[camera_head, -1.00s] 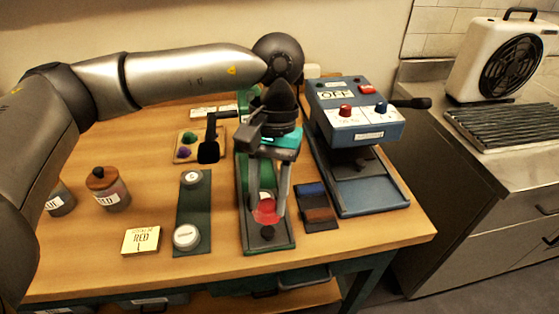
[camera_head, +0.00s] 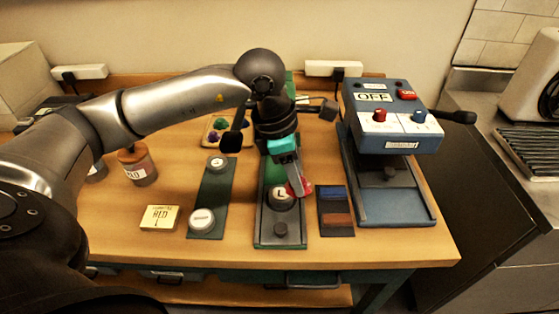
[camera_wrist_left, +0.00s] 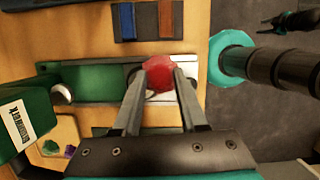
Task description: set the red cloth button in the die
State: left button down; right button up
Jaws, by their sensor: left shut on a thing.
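The red cloth button (camera_head: 299,188) is a small red disc between the fingertips of my left gripper (camera_head: 296,182). In the left wrist view the button (camera_wrist_left: 158,76) sits between the two finger ends (camera_wrist_left: 158,72), which are shut on it. The die (camera_head: 279,199) is a pale round piece on the long green base (camera_head: 262,225). The button is at the die's upper right edge in the head view. The fingers partly hide the die in the wrist view, and I cannot tell whether button and die touch. My right gripper does not show.
A blue machine (camera_head: 395,115) stands to the right. A pad with blue and brown strips (camera_head: 336,211) lies beside the green base. On the left are a dark green strip with white round pieces (camera_head: 202,221), a yellow card (camera_head: 160,218) and a jar (camera_head: 137,165).

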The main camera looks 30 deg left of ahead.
aim_at(282, 193)
pick_arm(q)
jog(key=n, duration=0.2)
jog(key=a+n, duration=0.1)
jog(key=n, duration=0.1)
jog(key=a+n+t+y, duration=0.1)
jog(key=shift+w+f+n, duration=0.1)
jog(key=shift+w+n, duration=0.3)
jog(key=shift+w+a+f+n+y+b, duration=0.1)
jog(key=shift+a+f+n+y+b, duration=0.25)
jog(key=shift+f+n+b, duration=0.5)
jog(key=shift+w+a+f+n+y+b, duration=0.1)
jog(key=shift+a+f+n+b, duration=0.4)
jog(key=shift+f+n, duration=0.4)
jog(key=shift+w+a+f+n+y+b, duration=0.1)
jog(key=shift+a+f+n+y+b, duration=0.2)
jog(key=shift+f+n+b, duration=0.6)
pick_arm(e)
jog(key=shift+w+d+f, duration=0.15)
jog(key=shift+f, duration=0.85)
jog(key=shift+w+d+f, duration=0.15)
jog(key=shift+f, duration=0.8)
pick_arm(q)
jog(key=shift+f+m, duration=0.2)
jog(key=shift+m, duration=0.05)
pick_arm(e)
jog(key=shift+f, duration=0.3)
